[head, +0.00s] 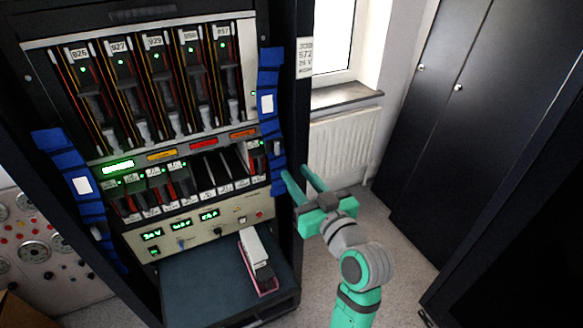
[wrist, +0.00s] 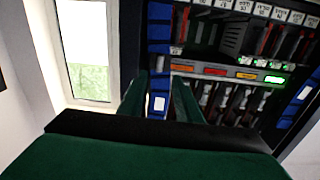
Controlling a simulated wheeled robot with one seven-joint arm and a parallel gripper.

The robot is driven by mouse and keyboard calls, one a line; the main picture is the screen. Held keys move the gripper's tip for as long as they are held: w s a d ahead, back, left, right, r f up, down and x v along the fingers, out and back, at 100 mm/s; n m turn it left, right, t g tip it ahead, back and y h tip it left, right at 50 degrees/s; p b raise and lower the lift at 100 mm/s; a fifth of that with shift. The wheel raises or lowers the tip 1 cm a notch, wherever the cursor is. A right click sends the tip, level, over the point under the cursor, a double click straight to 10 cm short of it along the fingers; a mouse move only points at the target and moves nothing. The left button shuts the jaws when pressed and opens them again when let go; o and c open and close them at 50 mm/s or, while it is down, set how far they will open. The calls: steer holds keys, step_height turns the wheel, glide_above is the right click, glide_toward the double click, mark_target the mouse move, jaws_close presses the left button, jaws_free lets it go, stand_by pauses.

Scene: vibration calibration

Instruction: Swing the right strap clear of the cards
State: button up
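The right strap (head: 270,127), blue with a white label, runs down the right edge of the card rack. The left strap (head: 72,160), also blue with a white label, runs down the rack's left side. Cards (head: 150,85) stand in a tall upper row between them, with a lower row (head: 150,190) beneath. My gripper (head: 294,171) is open, its green fingers pointing at the right strap's lower part. In the wrist view, which looks inverted, the right strap (wrist: 158,75) shows between the two fingers. I cannot tell whether they touch it.
A white and pink module (head: 258,258) lies on the dark shelf (head: 205,285) below the rack's control panel (head: 200,228). A radiator (head: 340,145) and window are to the right, then dark cupboards (head: 450,130). Floor is free between rack and cupboards.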

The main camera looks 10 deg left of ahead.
steer(key=shift+s+d, duration=0.2)
steer(key=shift+s, duration=0.15)
steer(key=shift+c, duration=0.7)
